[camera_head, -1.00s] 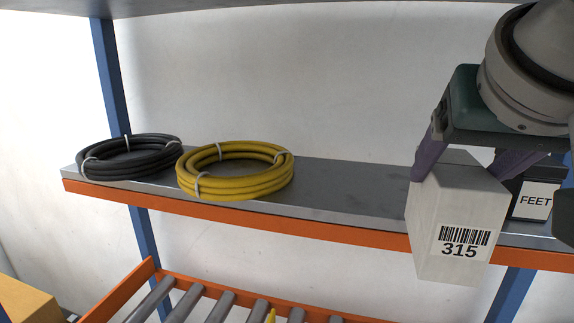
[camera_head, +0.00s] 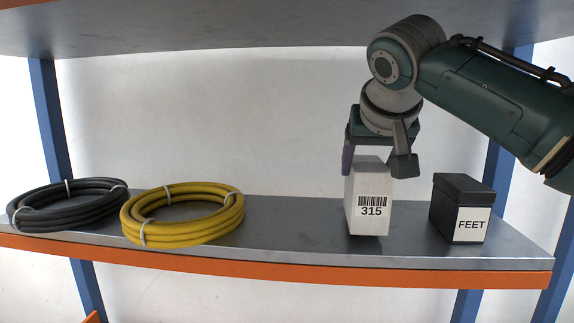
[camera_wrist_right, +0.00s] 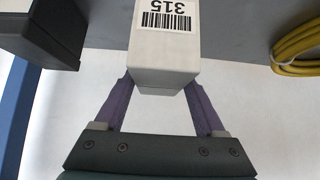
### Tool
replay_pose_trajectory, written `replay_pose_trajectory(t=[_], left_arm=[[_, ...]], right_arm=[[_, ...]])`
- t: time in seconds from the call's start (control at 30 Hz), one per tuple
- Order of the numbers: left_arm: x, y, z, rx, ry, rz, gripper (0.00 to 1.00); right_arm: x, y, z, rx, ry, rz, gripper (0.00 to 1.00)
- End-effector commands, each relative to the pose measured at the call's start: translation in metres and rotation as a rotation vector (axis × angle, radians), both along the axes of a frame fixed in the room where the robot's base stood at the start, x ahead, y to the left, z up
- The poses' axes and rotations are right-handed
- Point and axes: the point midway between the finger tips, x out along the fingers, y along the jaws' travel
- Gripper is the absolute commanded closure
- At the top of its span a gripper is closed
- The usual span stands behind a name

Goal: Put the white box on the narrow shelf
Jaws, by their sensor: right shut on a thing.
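The white box (camera_head: 368,205), labelled 315 with a barcode, is upright over the narrow grey shelf (camera_head: 300,225), between the yellow coil and the black box. Its base looks at or just above the shelf surface; I cannot tell whether it touches. My right gripper (camera_head: 370,165) comes from above and is shut on the upper part of the white box. In the right wrist view the purple fingers of the gripper (camera_wrist_right: 163,100) lie on either side of the white box (camera_wrist_right: 165,50). My left gripper is not in view.
A black box marked FEET (camera_head: 460,208) stands right of the white box with a gap. A yellow coil (camera_head: 185,213) and a black coil (camera_head: 65,203) lie on the left of the shelf. An upper shelf (camera_head: 250,25) hangs above. Blue posts (camera_head: 50,120) stand at the sides.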

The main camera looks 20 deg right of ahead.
Motion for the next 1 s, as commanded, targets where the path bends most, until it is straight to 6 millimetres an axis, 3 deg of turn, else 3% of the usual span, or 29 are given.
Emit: replay_pose_trajectory(t=[0.1, 0.2, 0.57, 0.6, 0.83, 1.0], left_arm=[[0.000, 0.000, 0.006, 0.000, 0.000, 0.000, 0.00], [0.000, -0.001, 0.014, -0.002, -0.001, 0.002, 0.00], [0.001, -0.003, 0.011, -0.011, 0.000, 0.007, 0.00], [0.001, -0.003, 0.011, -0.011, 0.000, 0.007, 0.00], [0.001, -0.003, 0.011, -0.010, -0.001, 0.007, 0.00], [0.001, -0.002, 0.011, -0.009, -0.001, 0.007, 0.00]], right_arm=[[0.011, -0.006, 0.002, -0.001, -0.002, -0.001, 1.00], [0.009, -0.005, -0.010, -0.002, 0.001, -0.001, 1.00], [0.009, -0.005, -0.016, -0.001, -0.003, 0.001, 1.00], [0.009, -0.005, -0.018, -0.001, 0.000, 0.001, 0.27], [0.009, -0.005, -0.017, -0.001, 0.000, 0.001, 0.01], [0.009, -0.005, -0.017, -0.001, 0.001, 0.000, 0.00]])
